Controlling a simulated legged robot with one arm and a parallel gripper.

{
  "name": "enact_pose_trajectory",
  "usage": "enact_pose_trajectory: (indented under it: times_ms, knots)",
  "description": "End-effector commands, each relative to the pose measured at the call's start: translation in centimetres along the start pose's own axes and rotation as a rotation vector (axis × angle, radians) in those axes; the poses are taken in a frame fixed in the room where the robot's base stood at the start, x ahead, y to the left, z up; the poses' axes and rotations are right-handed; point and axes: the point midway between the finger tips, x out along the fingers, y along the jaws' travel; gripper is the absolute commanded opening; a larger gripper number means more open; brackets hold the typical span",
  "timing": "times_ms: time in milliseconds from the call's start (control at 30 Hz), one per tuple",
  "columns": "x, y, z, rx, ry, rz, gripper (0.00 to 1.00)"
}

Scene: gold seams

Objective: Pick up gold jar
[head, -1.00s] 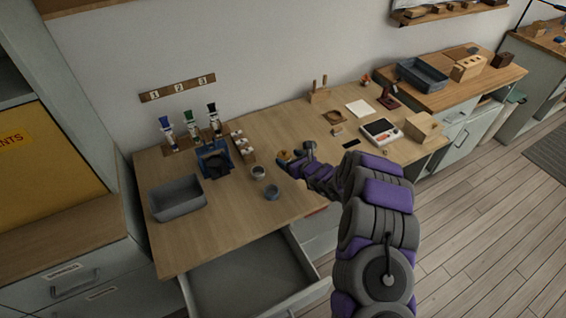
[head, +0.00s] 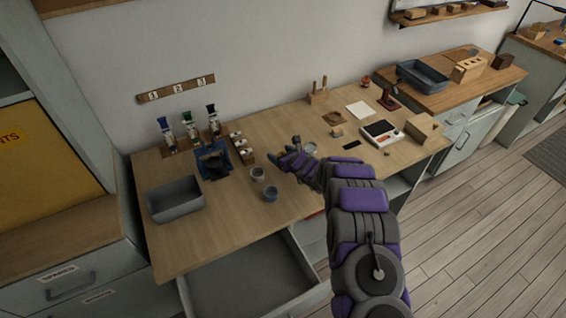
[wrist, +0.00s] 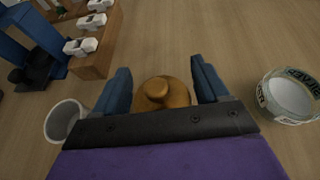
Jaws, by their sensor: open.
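The gold jar (wrist: 165,93), with a round knob on top, stands on the wooden table in the wrist view. My gripper (wrist: 164,82) is open, with one blue finger on each side of the jar. The palm edge hides the near part of the jar, and I cannot tell whether the fingers touch it. In the head view my gripper (head: 285,150) is low over the table, and the jar is not clearly visible there.
A grey cup (wrist: 65,120) stands left of my gripper and a labelled clear round container (wrist: 290,97) right of it. A wooden rack with white pieces (wrist: 95,40) is at upper left. A grey bin (head: 176,200) and an open drawer (head: 250,275) lie left and in front.

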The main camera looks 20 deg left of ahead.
Motion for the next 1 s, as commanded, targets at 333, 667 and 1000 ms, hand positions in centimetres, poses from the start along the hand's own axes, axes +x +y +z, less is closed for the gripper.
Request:
enact_pose_trajectory:
  times_ms: [333, 667, 1000]
  knots:
    - [0.06, 0.03, 0.00, -0.001, 0.001, 0.000, 0.45]
    - [0.11, 0.07, 0.00, -0.002, 0.001, 0.000, 0.22]
    - [-0.26, 0.15, 0.98, -0.004, 0.000, 0.001, 0.22]
